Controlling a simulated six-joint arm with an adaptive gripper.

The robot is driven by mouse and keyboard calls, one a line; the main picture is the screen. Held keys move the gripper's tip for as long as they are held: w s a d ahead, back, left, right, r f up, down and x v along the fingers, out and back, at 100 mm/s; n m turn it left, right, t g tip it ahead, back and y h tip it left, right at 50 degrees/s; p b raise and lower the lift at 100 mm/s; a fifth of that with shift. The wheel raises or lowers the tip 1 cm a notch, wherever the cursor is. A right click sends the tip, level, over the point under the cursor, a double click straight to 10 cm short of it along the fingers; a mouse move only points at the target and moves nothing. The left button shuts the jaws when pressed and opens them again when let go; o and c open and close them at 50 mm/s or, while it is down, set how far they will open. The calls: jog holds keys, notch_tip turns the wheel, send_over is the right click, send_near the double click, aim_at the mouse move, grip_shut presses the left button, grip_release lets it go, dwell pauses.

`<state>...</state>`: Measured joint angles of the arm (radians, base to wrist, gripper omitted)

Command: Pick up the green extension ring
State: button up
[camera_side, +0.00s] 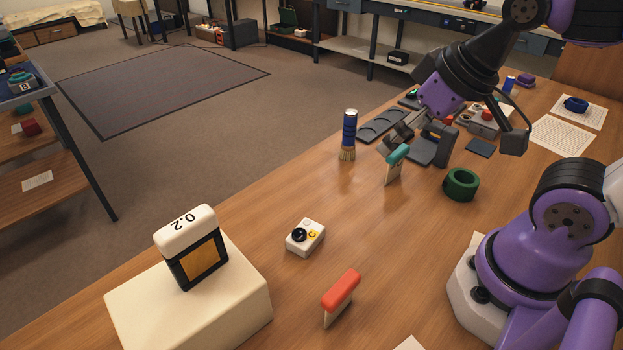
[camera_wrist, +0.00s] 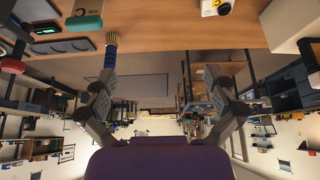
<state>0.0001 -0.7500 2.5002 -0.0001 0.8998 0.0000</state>
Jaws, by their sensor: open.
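A teal-handled tool (camera_side: 398,154) and a blue brush (camera_side: 349,134) stand near my gripper. Table around the ring's left is bare.

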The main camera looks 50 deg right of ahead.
dwell(0.3)
jog(key=n+g, duration=0.6)
jog(key=n, duration=2.8)
send_over(461, 175)
notch_tip(461, 175, down, 6)
jog(key=shift+s+f, duration=0.1)
jog(key=shift+f, duration=0.15)
jog(key=shift+s+f+m, duration=0.1)
jog(key=shift+f+m, duration=0.2)
jog(key=shift+f, duration=0.05)
notch_tip(461, 175, down, 10)
jog(key=shift+r, duration=0.1)
jog(key=c, duration=1.2)
